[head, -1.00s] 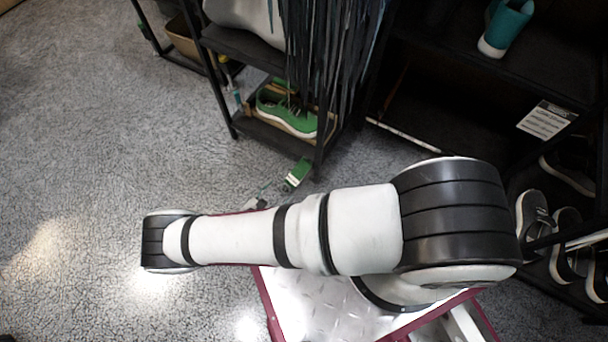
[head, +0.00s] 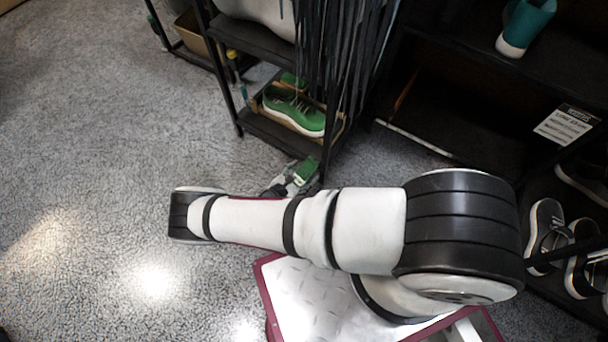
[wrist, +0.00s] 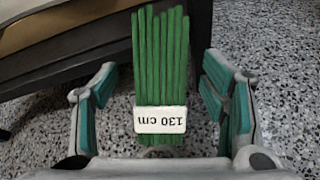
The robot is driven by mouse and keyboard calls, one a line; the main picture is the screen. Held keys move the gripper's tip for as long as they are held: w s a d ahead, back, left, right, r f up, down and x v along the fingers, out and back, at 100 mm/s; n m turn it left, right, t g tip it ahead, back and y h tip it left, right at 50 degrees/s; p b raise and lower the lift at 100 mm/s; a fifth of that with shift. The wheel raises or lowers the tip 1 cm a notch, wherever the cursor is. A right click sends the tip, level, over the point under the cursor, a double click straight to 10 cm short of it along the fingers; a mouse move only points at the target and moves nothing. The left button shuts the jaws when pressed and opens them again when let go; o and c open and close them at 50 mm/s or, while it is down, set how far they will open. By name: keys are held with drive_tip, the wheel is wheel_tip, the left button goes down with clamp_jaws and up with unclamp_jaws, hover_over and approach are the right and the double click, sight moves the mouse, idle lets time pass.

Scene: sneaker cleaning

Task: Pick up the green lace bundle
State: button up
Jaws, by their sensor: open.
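The green lace bundle (wrist: 160,60) has a white band marked "130 cm" and lies between the two fingers of my gripper (wrist: 160,115) in the wrist view. The fingers stand apart on either side, with gaps left and right of the bundle. In the head view the green bundle (head: 306,171) shows just beyond my arm, near the foot of the black shelf. My gripper (head: 290,182) shows there only in part, behind my arm.
A black shelf (head: 262,48) stands behind the bundle, with a green sneaker (head: 293,110) on its low board. Dark hanging laces (head: 345,60) fill its right side. More shelving with shoes (head: 545,230) is at right. The speckled floor (head: 90,150) is clear at left.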

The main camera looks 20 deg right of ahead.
drive_tip(key=shift+w+d+f, duration=0.3)
drive_tip(key=shift+w+d, duration=0.05)
drive_tip(key=shift+d, duration=0.15)
drive_tip(key=shift+c, duration=0.3)
drive_tip(key=c, duration=1.2)
drive_tip(key=shift+d+r+p+v, duration=0.25)
drive_tip(key=shift+p+v, duration=0.65)
drive_tip(key=shift+v, duration=1.75)
drive_tip(key=shift+r+p+v, duration=0.45)
drive_tip(key=shift+p+v, duration=0.45)
drive_tip(key=shift+v, duration=1.8)
drive_tip(key=shift+d+r+p+v, duration=0.25)
drive_tip(key=shift+p+v, duration=0.65)
drive_tip(key=shift+v, duration=1.75)
